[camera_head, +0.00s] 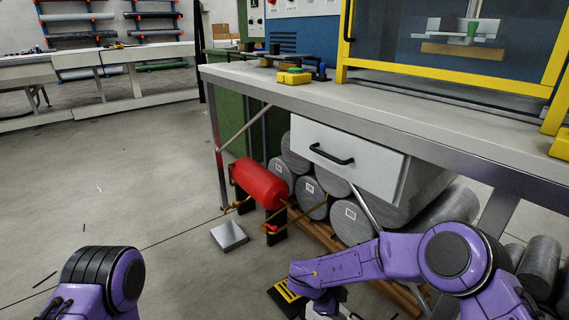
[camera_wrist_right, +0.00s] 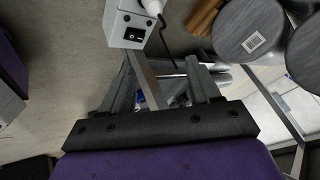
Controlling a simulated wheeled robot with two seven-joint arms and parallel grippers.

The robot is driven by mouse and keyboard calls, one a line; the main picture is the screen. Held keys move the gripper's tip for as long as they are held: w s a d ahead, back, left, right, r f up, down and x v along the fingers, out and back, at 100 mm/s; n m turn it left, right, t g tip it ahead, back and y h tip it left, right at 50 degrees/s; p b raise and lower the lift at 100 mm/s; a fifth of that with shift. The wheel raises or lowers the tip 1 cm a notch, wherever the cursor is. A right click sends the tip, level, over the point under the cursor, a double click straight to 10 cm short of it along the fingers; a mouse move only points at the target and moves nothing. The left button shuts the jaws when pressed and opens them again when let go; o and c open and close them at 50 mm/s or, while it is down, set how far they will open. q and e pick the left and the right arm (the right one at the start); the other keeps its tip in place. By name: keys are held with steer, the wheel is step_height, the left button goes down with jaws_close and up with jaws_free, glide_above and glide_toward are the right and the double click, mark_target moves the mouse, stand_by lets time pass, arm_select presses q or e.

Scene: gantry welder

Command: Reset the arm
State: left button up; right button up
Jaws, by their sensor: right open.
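My right arm (camera_head: 370,262), purple with black joint caps, is bent in front of the workbench, low at the lower right of the head view. My right gripper (camera_head: 327,304) hangs at its end near the bottom edge, partly cut off. In the right wrist view the two dark fingers of the gripper (camera_wrist_right: 166,88) are spread apart. A grey bar shows between or behind them; I cannot tell its distance, and nothing is clearly gripped. Of my left arm (camera_head: 103,282) only a purple joint shows at the lower left; its gripper is out of view.
The grey workbench (camera_head: 300,90) has a white drawer (camera_head: 345,155). Under it are grey cylinders (camera_head: 308,195) and a red tank (camera_head: 262,184). A white switch box (camera_wrist_right: 129,25) is near the right gripper.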

steer(key=s+d+f+n+t+b, duration=0.2)
steer(key=s+d+f+n, duration=0.15)
steer(key=f, duration=0.25)
steer(key=s+d+f+n+t+b, duration=0.2)
steer(key=s+d+f+n, duration=0.1)
steer(key=s+f+n, duration=0.25)
arm_select(q)
step_height(320, 180, down, 10)
steer(key=b, duration=0.6)
arm_select(e)
steer(key=s+d+f+n+g+y, duration=0.1)
steer(key=s+d+f+n, duration=0.15)
steer(key=s, duration=0.55)
steer(key=s+d+f+n+g+y, duration=0.1)
steer(key=s+d+f+n+y, duration=0.2)
steer(key=s, duration=0.5)
steer(key=s+d+f+n+g, duration=0.1)
steer(key=s+d+f, duration=0.25)
steer(key=s, duration=0.45)
arm_select(q)
step_height(320, 180, up, 38)
steer(key=p, duration=3.8)
steer(key=shift+w, duration=0.25)
arm_select(e)
step_height(320, 180, up, 37)
steer(key=shift+w+a+m+h, duration=0.2)
steer(key=shift+w+m+h, duration=0.2)
steer(key=shift+m, duration=0.05)
